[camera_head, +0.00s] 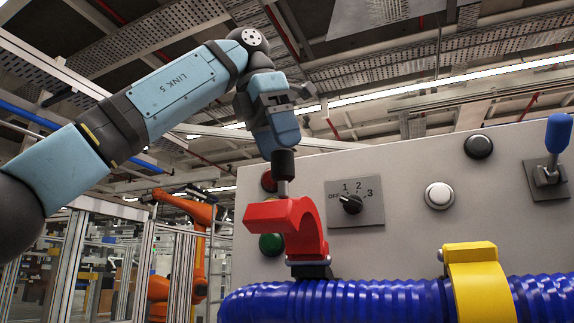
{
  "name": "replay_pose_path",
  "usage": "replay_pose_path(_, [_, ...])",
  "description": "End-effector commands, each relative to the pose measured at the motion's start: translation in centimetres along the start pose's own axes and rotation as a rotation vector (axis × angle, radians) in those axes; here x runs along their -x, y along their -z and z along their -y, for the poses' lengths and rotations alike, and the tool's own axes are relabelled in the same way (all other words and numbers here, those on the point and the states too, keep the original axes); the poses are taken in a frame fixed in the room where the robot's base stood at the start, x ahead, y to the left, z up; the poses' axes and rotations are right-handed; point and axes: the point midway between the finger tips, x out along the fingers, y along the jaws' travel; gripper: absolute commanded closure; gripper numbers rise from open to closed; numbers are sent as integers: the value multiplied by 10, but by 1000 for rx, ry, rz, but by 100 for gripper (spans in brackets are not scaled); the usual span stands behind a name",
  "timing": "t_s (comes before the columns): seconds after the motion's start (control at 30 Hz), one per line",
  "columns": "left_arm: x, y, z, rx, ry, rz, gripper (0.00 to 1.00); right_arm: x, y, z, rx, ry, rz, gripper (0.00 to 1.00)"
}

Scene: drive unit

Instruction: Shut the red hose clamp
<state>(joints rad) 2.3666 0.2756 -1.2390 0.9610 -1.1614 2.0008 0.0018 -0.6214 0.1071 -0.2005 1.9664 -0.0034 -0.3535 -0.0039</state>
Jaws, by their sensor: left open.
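The red hose clamp (298,222) stands at the left end of the thick blue corrugated hose (370,302). Its curved red arm is raised above the hose, on a dark hinge block, so the clamp is open. My left arm comes in from the upper left and bends down, with the left gripper (283,188) right above the clamp's flat red top. Its tip seems to touch or nearly touch the red; I cannot tell which. The gripper is open, though its fingers show only as a narrow grey shape. My right gripper is not in view.
A yellow clamp (480,285) sits around the hose at the right. Behind stands a grey panel (400,235) with a rotary switch (351,203), several push buttons and a blue-handled lever (558,135). An orange robot arm (197,212) stands far back at the left.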

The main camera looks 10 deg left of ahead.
Motion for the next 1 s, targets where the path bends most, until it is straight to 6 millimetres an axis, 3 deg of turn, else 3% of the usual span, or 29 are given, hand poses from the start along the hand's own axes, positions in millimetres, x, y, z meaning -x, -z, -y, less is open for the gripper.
replay_pose_path(0.23, [-33,0,0,-1,0,0,38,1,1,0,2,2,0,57])
replay_pose_path(0.63, [-41,0,0,0,0,1,38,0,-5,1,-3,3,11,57])
replay_pose_path(0.9, [-40,0,0,0,0,1,100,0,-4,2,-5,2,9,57])
replay_pose_path(1.0, [-41,0,0,0,0,1,100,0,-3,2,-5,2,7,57])
